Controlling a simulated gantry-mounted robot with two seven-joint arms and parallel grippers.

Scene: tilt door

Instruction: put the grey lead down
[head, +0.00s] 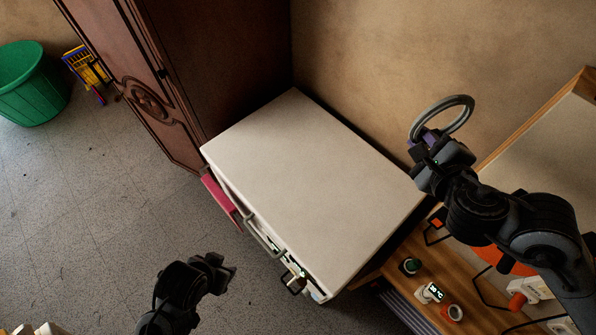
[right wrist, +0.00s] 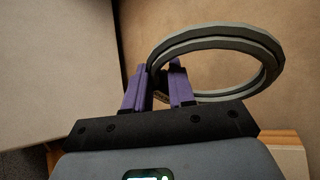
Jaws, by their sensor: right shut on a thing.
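The grey lead (head: 459,101) is a coiled grey ring, held up near the wall at the upper right of the head view. In the right wrist view the lead (right wrist: 262,45) stands up as a loop between and beyond the purple fingers. My right gripper (head: 424,136) is shut on the lead; its fingers also show in the right wrist view (right wrist: 160,85). My left gripper (head: 230,272) is low in the head view, above the floor and left of the white appliance. Its jaws are too dark and small to read.
A white box-shaped appliance (head: 310,180) with a flat, bare top stands in the middle, its front door side facing lower left. A wooden bench (head: 400,285) with small items is at right. A dark wooden wardrobe (head: 210,70) stands behind. A green bin (head: 32,85) is far left.

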